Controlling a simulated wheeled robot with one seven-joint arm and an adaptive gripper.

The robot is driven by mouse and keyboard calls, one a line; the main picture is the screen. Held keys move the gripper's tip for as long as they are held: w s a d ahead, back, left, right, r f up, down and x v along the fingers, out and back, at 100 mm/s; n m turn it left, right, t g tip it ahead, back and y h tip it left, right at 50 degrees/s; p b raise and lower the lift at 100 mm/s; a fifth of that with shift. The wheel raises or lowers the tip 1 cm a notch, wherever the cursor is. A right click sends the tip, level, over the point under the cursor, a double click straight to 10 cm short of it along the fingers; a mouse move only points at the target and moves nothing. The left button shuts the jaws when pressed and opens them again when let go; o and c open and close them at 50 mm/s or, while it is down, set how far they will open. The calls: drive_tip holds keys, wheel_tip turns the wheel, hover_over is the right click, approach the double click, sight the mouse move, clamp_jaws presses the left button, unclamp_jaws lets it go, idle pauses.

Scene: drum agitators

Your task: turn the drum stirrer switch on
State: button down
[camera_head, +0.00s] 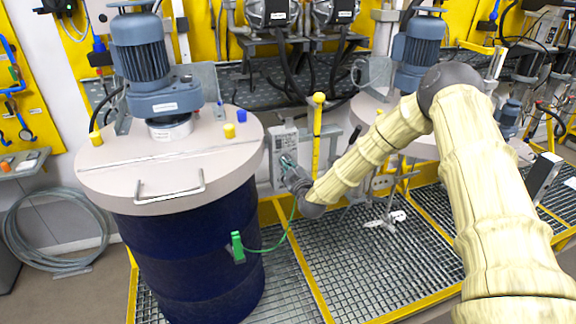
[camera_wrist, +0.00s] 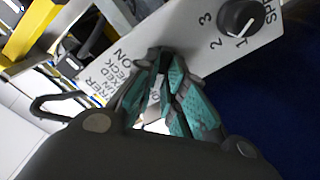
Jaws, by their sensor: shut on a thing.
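The dark blue drum (camera_head: 190,250) stands at the left, with a pale lid and a blue-grey stirrer motor (camera_head: 142,50) on top. A light grey control panel (camera_head: 284,137) stands just right of it. My gripper (camera_head: 287,162) reaches the panel's lower part from the right. In the wrist view, my gripper's teal-padded fingers (camera_wrist: 165,62) are closed on a dark switch (camera_wrist: 158,51) on the panel. The fingers hide most of the switch and part of the lettering around it, so its setting is unclear. A separate black speed knob (camera_wrist: 240,17) is marked 1, 2, 3.
A yellow post (camera_head: 317,140) stands right of the panel. A green clamp (camera_head: 238,247) with a green cable hangs on the drum's side. A second stirrer motor (camera_head: 418,48) is behind my arm. Metal grating (camera_head: 350,265) with yellow edges covers the floor.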

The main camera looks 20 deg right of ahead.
drive_tip(key=shift+f+b, duration=0.15)
drive_tip(key=shift+b, duration=0.35)
drive_tip(key=m+b, duration=0.2)
drive_tip(key=shift+f+b, duration=0.1)
drive_tip(key=shift+b, duration=0.3)
drive_tip(key=m+b, duration=0.9)
drive_tip(key=d+m+b, duration=0.1)
drive_tip(key=m+b, duration=0.3)
drive_tip(key=b, duration=0.1)
drive_tip(key=shift+r+m, duration=0.2)
drive_tip(key=shift+m, duration=0.2)
drive_tip(key=c, duration=1.5)
unclamp_jaws()
drive_tip(key=shift+a, duration=0.1)
